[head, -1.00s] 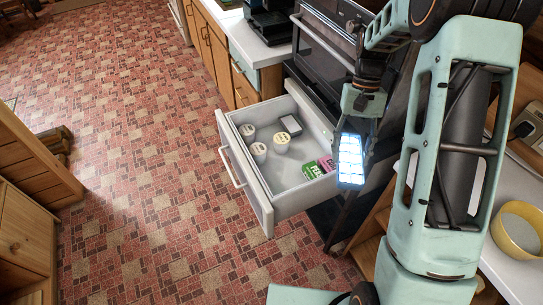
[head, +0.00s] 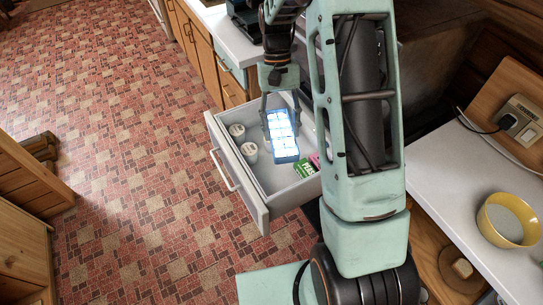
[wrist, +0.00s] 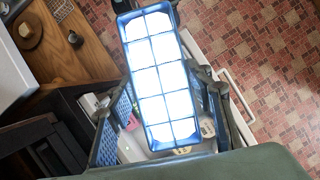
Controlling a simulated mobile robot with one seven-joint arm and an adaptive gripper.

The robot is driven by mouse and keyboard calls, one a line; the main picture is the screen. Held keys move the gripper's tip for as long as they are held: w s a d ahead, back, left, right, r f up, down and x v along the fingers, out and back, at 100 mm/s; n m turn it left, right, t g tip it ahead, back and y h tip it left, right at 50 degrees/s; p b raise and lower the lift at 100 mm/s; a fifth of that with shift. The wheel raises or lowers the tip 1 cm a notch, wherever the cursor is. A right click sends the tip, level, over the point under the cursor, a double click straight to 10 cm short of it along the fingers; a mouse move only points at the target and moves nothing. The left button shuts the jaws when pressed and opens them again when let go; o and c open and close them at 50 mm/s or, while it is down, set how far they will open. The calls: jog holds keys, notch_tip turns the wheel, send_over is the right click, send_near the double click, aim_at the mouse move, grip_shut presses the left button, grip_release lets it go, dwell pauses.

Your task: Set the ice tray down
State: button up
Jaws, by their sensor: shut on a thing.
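The ice tray (head: 282,134) is blue with bright white cells. In the head view it appears over the open drawer (head: 262,212). My gripper (head: 281,108) is shut on the tray and points down. In the wrist view the tray (wrist: 158,75) fills the middle, between the two fingers of my gripper (wrist: 160,115). The tray hides part of the drawer's inside. I cannot tell its exact height above the drawer floor.
Inside the drawer, white tubs (head: 249,152) stand at the left and a green box (head: 304,167) lies at the front right. The drawer's middle floor is partly bare. A counter with a yellow bowl (head: 508,222) is at the right. A wooden cabinet (head: 22,255) stands at the left.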

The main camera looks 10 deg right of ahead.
notch_tip(320, 180, down, 9)
jog(key=w+a+m+t+y+b, duration=0.1)
jog(key=a+m+y+b, duration=0.15)
jog(key=m+b, duration=0.55)
jog(key=m+t+h+b, duration=0.1)
jog(key=m+t+b, duration=0.7)
jog(key=m+b, duration=1.55)
send_over(272, 183)
jog(key=s, duration=0.2)
notch_tip(272, 183, down, 20)
jog(key=shift+m, duration=0.25)
jog(key=f+b, duration=0.1)
jog(key=f, duration=0.2)
jog(key=f+b, duration=0.2)
jog(key=f, duration=0.1)
jog(key=f+b, duration=0.2)
jog(key=shift+w+d+f, duration=0.3)
jog(key=shift+d+f, duration=0.05)
jog(key=shift+f, duration=0.05)
jog(key=shift+f, duration=0.15)
jog(key=o, duration=1.3)
jog(key=shift+o, duration=0.2)
